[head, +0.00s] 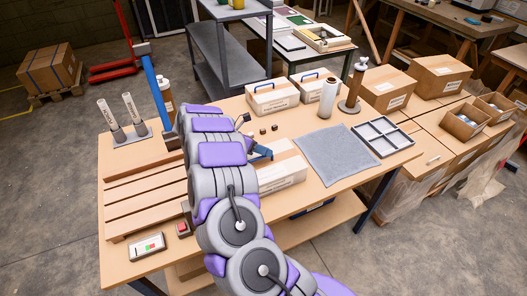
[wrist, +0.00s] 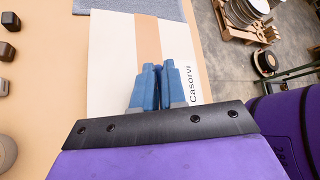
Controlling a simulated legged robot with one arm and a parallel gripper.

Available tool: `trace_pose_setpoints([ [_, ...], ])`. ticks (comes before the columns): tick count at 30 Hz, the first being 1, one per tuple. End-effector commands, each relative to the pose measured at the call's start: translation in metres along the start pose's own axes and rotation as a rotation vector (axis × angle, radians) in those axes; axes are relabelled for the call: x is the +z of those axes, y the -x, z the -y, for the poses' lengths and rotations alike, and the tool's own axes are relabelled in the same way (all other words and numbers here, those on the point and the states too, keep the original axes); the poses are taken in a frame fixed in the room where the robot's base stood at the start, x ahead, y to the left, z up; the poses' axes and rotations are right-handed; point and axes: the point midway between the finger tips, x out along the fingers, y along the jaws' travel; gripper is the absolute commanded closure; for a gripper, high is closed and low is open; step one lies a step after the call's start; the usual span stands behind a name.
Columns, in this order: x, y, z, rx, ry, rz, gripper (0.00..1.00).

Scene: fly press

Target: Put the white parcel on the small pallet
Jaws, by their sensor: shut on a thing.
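The white parcel (head: 287,172) is a long white box with a tan band, near the table's front edge, right of my arm. It also shows in the wrist view (wrist: 109,52), with dark lettering along its right side. My gripper (head: 262,151) is over the parcel's top. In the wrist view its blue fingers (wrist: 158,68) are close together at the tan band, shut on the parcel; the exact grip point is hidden. I cannot tell whether the parcel touches the table. The small pallet (head: 143,190), of wooden slats, lies on the table's left, partly behind my arm.
A grey mat (head: 336,154), a grey divided tray (head: 382,137) and two white cases with blue handles (head: 271,97) are on the table. White-topped posts (head: 130,107) and a blue lever (head: 156,91) rise behind the pallet. A button box (head: 147,246) sits at front left.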

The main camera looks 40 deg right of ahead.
Motion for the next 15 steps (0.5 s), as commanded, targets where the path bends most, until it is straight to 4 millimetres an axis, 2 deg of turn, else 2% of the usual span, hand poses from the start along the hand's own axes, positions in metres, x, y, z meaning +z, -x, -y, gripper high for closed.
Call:
trace_pose_setpoints([
  [3, 0.0004, 0.0001, 0.0003, -0.001, -0.001, -0.001, 1.00],
  [4, -0.0003, 0.0001, 0.0004, -0.001, -0.001, -0.003, 0.86],
  [11, -0.0002, 0.0001, 0.0000, -0.001, 0.000, -0.003, 0.64],
  [15, -0.0001, 0.0001, -0.0002, -0.001, 0.000, -0.003, 0.63],
])
